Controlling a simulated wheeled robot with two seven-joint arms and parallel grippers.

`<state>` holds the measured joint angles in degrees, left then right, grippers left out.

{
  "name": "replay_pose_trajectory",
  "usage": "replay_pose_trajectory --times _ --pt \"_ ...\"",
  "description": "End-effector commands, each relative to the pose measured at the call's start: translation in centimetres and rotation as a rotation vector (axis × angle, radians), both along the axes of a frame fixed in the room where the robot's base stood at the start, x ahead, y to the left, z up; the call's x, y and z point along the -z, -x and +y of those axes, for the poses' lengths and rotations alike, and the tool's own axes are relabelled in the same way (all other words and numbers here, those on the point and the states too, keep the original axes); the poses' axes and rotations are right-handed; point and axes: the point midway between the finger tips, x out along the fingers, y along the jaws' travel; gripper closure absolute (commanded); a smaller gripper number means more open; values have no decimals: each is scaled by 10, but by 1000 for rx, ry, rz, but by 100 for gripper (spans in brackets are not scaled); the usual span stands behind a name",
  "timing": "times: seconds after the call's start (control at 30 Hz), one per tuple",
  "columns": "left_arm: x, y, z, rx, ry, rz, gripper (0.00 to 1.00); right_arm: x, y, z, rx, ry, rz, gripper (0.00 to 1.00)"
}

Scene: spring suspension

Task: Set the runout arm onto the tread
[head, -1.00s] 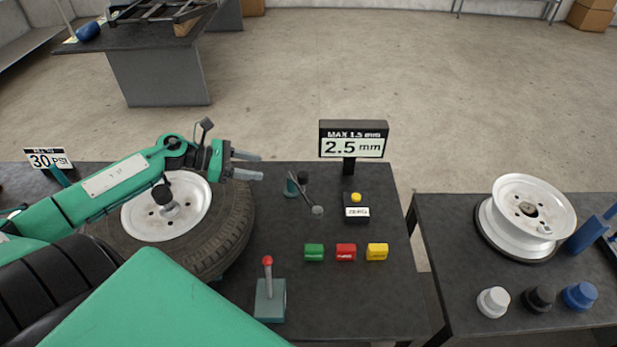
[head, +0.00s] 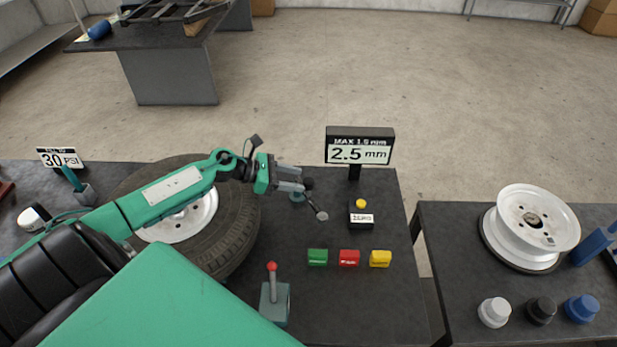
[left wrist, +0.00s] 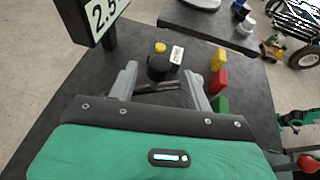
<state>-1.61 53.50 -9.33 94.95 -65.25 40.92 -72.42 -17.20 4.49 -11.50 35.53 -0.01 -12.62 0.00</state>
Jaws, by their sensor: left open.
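The runout arm (head: 316,206) is a thin grey lever with a dark knob and a round grey tip, on a small teal post beside the tyre. Its tip points away from the tread (head: 240,235) and is apart from it. My left gripper (head: 298,180) is open at the knob end of the runout arm. The tyre lies flat around a white rim (head: 185,222), partly hidden by my left arm. My right gripper is not in view.
A display (head: 359,148) reads 2.5 mm under "MAX 1.5 mm". A box with a yellow button (head: 361,216), green, red and yellow blocks (head: 349,258) and a red-knobbed lever (head: 273,295) stand nearby. A second table (head: 450,235) holds a white wheel (head: 535,225).

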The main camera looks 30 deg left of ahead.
Motion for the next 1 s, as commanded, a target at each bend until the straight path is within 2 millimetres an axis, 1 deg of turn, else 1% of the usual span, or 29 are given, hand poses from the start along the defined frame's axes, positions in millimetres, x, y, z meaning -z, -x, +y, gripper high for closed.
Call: replay_pose_trajectory --times 0.03,0.2,0.33,0.5,0.73,0.8,0.87,0.9,1.0 --pt "-1 -6 -6 -1 5 -1 50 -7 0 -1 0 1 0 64" --pt "8 -19 -22 -1 3 -1 50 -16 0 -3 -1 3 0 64" --pt "14 -26 -29 -1 3 0 50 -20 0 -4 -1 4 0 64" --pt "18 -29 -33 1 0 2 50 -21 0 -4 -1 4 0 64" --pt "18 -29 -33 1 1 1 50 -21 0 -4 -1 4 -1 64" --pt "18 -29 -33 1 1 1 64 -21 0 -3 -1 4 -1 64" --pt "18 -29 -33 1 1 1 76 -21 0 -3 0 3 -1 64" --pt "18 -29 -33 1 1 1 84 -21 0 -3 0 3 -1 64" --pt "18 -29 -33 1 1 1 100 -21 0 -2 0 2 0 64"
